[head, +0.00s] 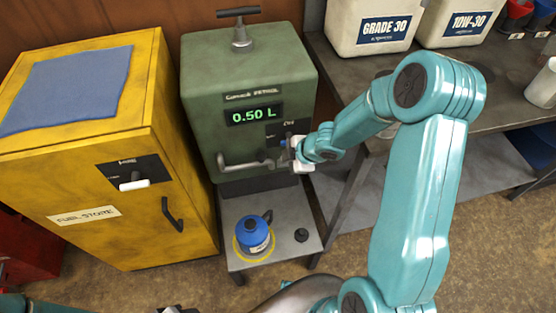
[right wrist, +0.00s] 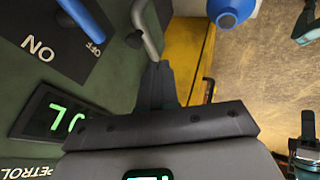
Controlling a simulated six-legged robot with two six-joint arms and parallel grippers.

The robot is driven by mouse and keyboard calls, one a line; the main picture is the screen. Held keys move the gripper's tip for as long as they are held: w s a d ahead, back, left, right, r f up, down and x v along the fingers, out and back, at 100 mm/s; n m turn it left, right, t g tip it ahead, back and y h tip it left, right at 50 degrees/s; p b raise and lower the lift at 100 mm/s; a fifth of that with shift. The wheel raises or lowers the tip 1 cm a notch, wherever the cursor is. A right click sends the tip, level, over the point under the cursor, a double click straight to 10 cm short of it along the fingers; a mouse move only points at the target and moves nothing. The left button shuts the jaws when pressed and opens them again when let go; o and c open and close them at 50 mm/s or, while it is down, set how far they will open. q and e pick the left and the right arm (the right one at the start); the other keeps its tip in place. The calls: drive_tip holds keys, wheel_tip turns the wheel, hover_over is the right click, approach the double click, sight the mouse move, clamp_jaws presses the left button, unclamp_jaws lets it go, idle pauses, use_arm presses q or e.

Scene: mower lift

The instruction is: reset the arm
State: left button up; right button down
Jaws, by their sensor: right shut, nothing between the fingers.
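My right arm (head: 420,215) reaches in from the right across the head view. Its gripper (head: 296,154) is at the front of the green petrol dispenser (head: 215,75), close to the blue switch and right of the spout. In the right wrist view the dark fingers (right wrist: 158,85) are together with nothing between them. The blue switch lever (right wrist: 80,20) lies between ON and OFF labels, and the grey spout (right wrist: 146,30) is beside the fingers. Only a sliver of what seems my left gripper (head: 177,310) shows at the bottom edge; its jaws cannot be made out.
A blue fuel can (head: 254,236) stands on the low metal stand (head: 283,212) within a yellow ring, with a black cap (head: 301,235) beside it. The yellow fuel cabinet (head: 190,195) is left. A workbench (head: 465,100) with white oil containers (head: 372,22) is right.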

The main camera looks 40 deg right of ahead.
use_arm(q)
drive_tip(key=shift+w+r, duration=0.15)
drive_tip(key=shift+r, duration=0.45)
use_arm(e)
drive_tip(key=shift+v, duration=0.85)
drive_tip(key=shift+d, duration=0.1)
drive_tip(key=s+a+f+m+g+y+p, duration=0.1)
drive_tip(key=s+a+f+g+y+p, duration=0.15)
drive_tip(key=a, duration=0.65)
drive_tip(key=s+a+f+m+g+y+p, duration=0.1)
drive_tip(key=s+a+f, duration=0.25)
drive_tip(key=a, duration=0.45)
use_arm(q)
wheel_tip(320, 180, up, 3)
drive_tip(key=shift+r, duration=0.1)
use_arm(e)
drive_tip(key=s+a+f+m+g+h, duration=0.1)
drive_tip(key=s+f+m, duration=0.1)
drive_tip(key=s+m, duration=0.3)
drive_tip(key=s+a+f+m+g+h, duration=0.1)
drive_tip(key=s+a+f+m, duration=0.1)
drive_tip(key=s+m, duration=0.4)
drive_tip(key=m, duration=0.2)
drive_tip(key=shift+a+m, duration=0.25)
drive_tip(key=shift+m, duration=0.05)
